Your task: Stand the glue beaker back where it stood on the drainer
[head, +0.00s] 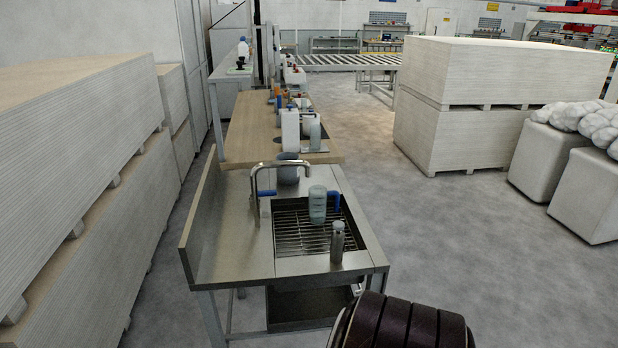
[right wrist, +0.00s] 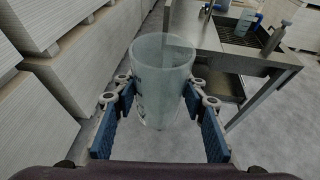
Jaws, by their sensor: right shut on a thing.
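My right gripper (right wrist: 158,92) is shut on a clear, pale glue beaker (right wrist: 162,65), its blue pads on either side. The beaker looks upright, open rim up, above the floor and apart from the steel sink unit (right wrist: 209,28). The head view shows that unit's flat steel top (head: 230,235) and a wire rack (head: 300,238) in or over the basin. I cannot tell which part is the drainer. The held beaker does not show in the head view. My left gripper is out of view.
A wooden worktop (head: 245,135) with bottles adjoins behind. Board stacks (head: 75,170) stand at left.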

